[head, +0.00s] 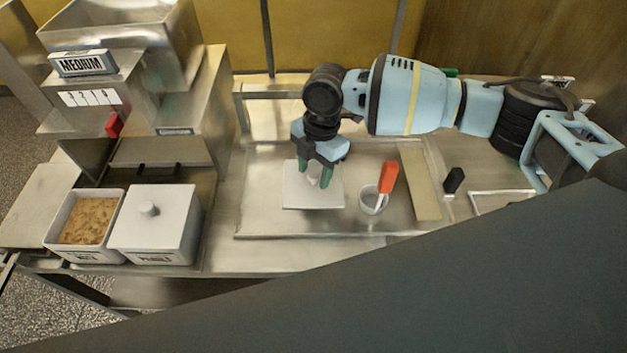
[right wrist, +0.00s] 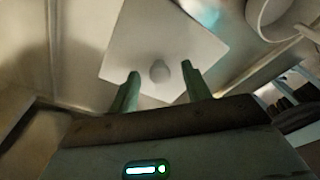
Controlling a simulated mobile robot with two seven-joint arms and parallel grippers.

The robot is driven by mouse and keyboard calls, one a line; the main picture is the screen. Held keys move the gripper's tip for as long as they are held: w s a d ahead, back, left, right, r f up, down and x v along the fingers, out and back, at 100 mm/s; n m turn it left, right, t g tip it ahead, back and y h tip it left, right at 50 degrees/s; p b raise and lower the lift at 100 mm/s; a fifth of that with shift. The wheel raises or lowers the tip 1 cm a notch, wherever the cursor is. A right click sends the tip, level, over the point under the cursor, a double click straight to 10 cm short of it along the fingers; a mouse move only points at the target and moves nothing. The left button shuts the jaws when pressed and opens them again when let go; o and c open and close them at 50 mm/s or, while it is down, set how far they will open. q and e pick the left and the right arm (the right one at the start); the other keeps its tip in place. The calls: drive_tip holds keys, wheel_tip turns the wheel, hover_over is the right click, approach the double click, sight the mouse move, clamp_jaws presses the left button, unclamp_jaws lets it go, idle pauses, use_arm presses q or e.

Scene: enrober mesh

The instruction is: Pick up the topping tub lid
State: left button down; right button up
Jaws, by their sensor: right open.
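The topping tub lid (head: 312,196) is a white square plate with a round knob, lying on the metal tray in the head view. In the right wrist view the lid (right wrist: 140,40) fills the upper middle, and its knob (right wrist: 159,72) lies between the two green fingertips. My right gripper (head: 314,178) points down over the lid, and it also shows in the right wrist view (right wrist: 162,85). Its fingers are apart on either side of the knob, with gaps visible. My left gripper is not in view.
An open white tub of brown topping (head: 88,221) and a lidded white tub (head: 153,222) stand at the left. A white cup (head: 373,201) with a red-handled tool (head: 388,177) stands right of the lid. A flat beige strip (head: 419,184) and a black object (head: 454,180) lie farther right.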

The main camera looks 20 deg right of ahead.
drive_tip(key=shift+c, duration=0.5)
clamp_jaws()
drive_tip(key=shift+r, duration=0.1)
